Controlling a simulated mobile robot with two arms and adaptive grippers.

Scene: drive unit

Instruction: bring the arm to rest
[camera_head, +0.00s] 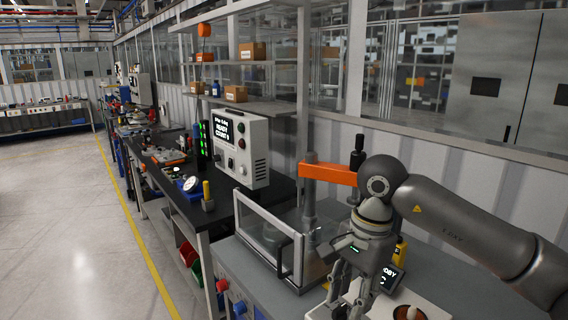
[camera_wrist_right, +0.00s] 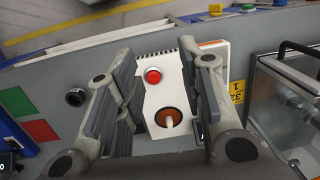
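My right arm (camera_head: 460,220) comes in from the right in the head view and bends down at the wrist. My right gripper (camera_head: 348,292) points down over the grey bench at the lower right. In the right wrist view its two fingers stand wide apart with nothing between them (camera_wrist_right: 165,75). Beyond them lies a white box (camera_wrist_right: 185,85) with a red button (camera_wrist_right: 153,76) and a round orange-brown part (camera_wrist_right: 168,118) with a pale peg. I cannot tell the exact gap between fingers and box. My left gripper is not in view.
A clear-walled enclosure (camera_head: 268,236) and an orange-armed press (camera_head: 328,173) stand just left of my right gripper. A control box reading READY (camera_head: 240,146) stands on the dark bench behind. A small display (camera_head: 390,278) sits beside the gripper. The floor (camera_head: 70,220) at left is clear.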

